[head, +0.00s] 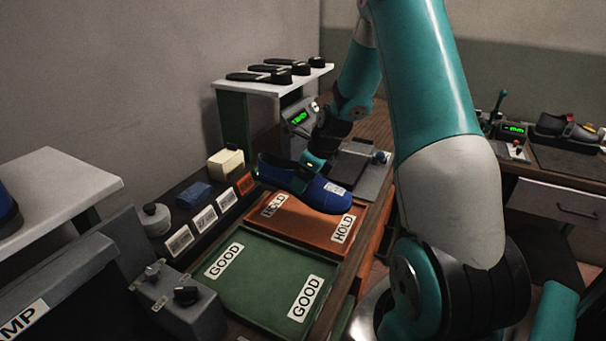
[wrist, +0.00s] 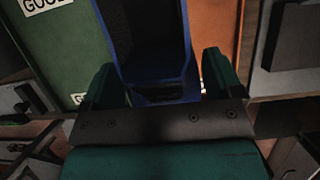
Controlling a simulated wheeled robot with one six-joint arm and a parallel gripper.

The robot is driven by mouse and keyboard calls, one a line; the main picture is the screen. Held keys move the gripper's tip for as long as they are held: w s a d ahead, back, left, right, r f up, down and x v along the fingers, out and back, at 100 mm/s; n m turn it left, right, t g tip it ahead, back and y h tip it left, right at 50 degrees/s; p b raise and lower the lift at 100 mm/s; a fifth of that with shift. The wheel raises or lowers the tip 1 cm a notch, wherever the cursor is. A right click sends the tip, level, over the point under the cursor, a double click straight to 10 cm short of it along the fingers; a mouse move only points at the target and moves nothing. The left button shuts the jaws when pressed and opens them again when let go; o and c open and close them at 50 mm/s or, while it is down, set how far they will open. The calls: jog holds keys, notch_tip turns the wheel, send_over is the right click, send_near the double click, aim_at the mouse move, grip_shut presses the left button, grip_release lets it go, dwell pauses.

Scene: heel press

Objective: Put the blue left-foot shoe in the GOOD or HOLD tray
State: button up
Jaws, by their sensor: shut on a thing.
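In the wrist view the shoe (wrist: 125,38) lies between the two fingers of my gripper (wrist: 160,85), with the dark opening facing the camera. The green GOOD tray (head: 262,275) lies nearer, beside the HOLD tray. Both trays look empty. Any gap between the sole and the HOLD tray is hard to judge.
Left of the trays is a dark strip with labels, a blue block (head: 194,195) and a cream box (head: 226,163). A grey control box (head: 180,300) stands near the GOOD tray. A white shelf (head: 270,85) with dark shoe forms and a green display (head: 299,118) are behind.

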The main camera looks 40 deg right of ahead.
notch_tip(320, 180, down, 8)
jog(key=b, duration=0.6)
jog(key=shift+s, duration=0.1)
jog(key=shift+d+f+b, duration=0.1)
jog(key=shift+f+b, duration=0.3)
jog(key=shift+f, duration=0.25)
jog(key=shift+f, duration=0.4)
jog(key=o, duration=1.1)
jog(key=shift+c, duration=0.2)
jog(key=shift+r, duration=0.1)
jog(key=b+v, duration=0.1)
jog(key=v, duration=1.6)
jog(key=shift+s+r, duration=0.1)
jog(key=shift+r, duration=0.05)
